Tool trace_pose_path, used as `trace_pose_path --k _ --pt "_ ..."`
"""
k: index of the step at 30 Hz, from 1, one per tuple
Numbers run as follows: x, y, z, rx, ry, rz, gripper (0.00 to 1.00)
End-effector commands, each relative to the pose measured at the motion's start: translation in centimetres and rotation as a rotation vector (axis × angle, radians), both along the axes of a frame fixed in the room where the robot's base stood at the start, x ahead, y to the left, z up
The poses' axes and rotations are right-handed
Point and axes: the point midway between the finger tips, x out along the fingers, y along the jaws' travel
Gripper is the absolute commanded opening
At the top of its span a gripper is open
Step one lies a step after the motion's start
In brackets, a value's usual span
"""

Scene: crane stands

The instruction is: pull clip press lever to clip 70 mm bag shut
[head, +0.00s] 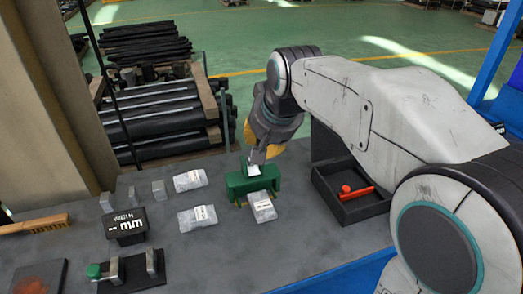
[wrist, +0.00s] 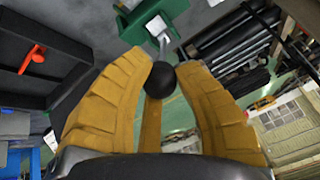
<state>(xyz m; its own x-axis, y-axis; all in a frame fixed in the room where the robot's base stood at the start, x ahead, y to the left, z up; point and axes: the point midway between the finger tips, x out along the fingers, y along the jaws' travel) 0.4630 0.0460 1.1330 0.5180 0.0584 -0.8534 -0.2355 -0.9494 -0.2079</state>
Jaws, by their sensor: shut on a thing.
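The green clip press (head: 238,184) stands on the grey bench. Its lever ends in a round black knob (wrist: 160,80), which sits between my yellow fingers in the wrist view. My gripper (head: 258,150) is shut on this knob above the press; it also shows in the wrist view (wrist: 162,68). The press shows beyond the fingertips in the wrist view (wrist: 175,8). A clear bag with a white label (head: 263,208) lies at the front of the press. My fingers hide the knob in the head view.
Two more labelled bags (head: 190,180) (head: 197,218) lie left of the press. A black tray (head: 362,208) with a red item (head: 357,191) stands to its right. A black display block (head: 127,227), a brush (head: 35,224) and a green-knobbed fixture (head: 125,272) are at the left.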

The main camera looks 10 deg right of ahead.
Motion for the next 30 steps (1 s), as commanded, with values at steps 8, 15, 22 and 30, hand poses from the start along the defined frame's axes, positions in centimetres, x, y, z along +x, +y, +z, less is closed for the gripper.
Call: trace_pose_path --k 8,15,22,30 --pt "-1.5 -0.2 -2.1 0.0 -0.006 0.0 0.0" --pt "-2.4 -0.3 -3.0 0.0 -0.004 0.0 0.0" --pt "-2.7 -0.3 -3.5 0.0 -0.004 -0.001 0.0" --pt "-2.9 -0.4 -3.5 0.0 -0.005 -0.001 0.0"
